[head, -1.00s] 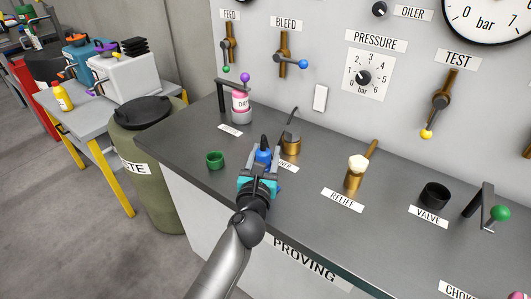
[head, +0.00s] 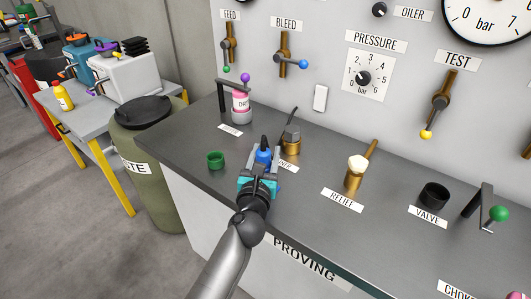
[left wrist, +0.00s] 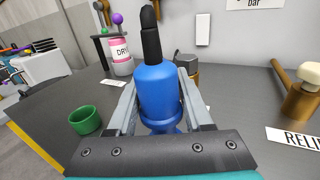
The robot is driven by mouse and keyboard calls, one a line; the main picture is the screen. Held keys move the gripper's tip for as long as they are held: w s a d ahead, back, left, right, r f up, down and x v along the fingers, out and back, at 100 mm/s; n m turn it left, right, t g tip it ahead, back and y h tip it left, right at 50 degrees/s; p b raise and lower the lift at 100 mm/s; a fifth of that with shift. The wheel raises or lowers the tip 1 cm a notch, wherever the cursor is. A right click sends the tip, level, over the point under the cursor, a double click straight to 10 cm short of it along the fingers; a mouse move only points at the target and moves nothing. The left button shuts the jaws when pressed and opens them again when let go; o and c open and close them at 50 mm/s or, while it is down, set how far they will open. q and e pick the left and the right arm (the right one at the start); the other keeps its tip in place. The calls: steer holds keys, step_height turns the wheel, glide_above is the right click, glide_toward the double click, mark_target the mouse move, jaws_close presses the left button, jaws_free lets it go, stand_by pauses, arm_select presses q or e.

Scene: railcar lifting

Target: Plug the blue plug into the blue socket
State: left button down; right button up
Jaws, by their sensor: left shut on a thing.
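The blue plug (head: 263,157) is a blue bottle-shaped body with a black boot and cable end on top. It stands about upright between the fingers of my left gripper (head: 262,165), which is shut on it above the dark bench top. In the left wrist view the plug (left wrist: 156,88) fills the middle, with a grey finger on either side, and a blue flared part shows at its lower end. I cannot tell whether that flared part belongs to the plug or to a blue socket beneath it. No separate blue socket shows. My right gripper is not in view.
On the bench (head: 320,235) a green cup (head: 215,159) stands left of the plug. A brass fitting with a dark top (head: 291,140) stands close behind right. A pink-white bottle (head: 240,105) stands at the back left, and the RELIEF valve (head: 355,172) to the right.

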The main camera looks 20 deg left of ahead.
arm_select(q)
steer(key=shift+f+b, duration=1.85)
steer(key=shift+f, duration=0.2)
steer(key=shift+c, duration=1.1)
jaws_free()
steer(key=shift+s, duration=0.1)
steer(key=s+d+b, duration=0.1)
steer(key=s, duration=1.4)
steer(key=shift+d, duration=0.35)
